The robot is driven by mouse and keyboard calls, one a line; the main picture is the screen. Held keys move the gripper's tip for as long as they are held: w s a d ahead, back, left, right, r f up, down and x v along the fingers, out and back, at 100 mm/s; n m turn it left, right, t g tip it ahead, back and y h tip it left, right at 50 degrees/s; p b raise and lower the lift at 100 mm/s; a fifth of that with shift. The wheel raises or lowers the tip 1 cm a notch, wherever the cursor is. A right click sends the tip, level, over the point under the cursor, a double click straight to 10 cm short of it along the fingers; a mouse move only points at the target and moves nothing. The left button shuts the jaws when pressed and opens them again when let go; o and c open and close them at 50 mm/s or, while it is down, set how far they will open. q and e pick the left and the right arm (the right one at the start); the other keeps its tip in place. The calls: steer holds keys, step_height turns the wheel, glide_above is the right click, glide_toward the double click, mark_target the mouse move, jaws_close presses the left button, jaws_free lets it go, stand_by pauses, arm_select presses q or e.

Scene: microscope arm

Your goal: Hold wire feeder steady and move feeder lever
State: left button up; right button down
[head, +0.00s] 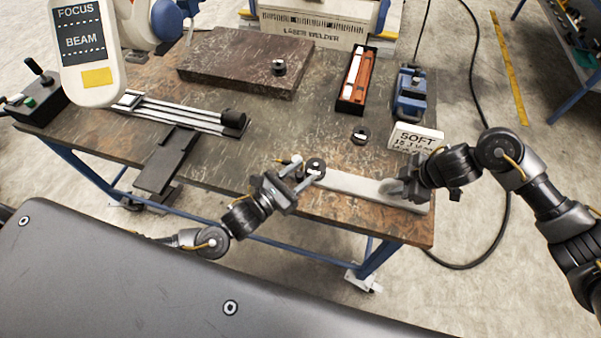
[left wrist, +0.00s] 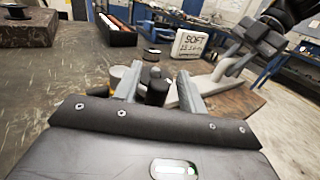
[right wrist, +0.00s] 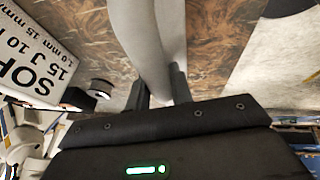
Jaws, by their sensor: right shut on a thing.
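The wire feeder is a long pale grey bar (head: 352,184) lying along the table's front right edge. At its left end are a dark round part (head: 316,166) and a small light-coloured piece. My right gripper (head: 402,188) is shut on the grey bar near its right end; the right wrist view shows the bar (right wrist: 150,40) between the fingers. My left gripper (head: 305,179) is at the bar's left end, fingers apart. In the left wrist view a black knob (left wrist: 157,91), apparently the lever's, stands between these fingers with gaps beside it. The lever's shaft is mostly hidden.
A white SOFT sign (head: 416,138) stands behind my right gripper, near a blue device (head: 410,95). A black tray with red and white rods (head: 357,80), a dark slab (head: 245,62) and a rail (head: 180,112) lie farther back and left. The middle of the table is mostly clear.

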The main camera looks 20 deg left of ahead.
steer(key=shift+w+r, duration=0.1)
arm_select(q)
steer(key=v, duration=1.2)
arm_select(e)
steer(key=c, duration=1.1)
jaws_free()
steer(key=shift+c, duration=0.2)
steer(key=shift+d, duration=0.1)
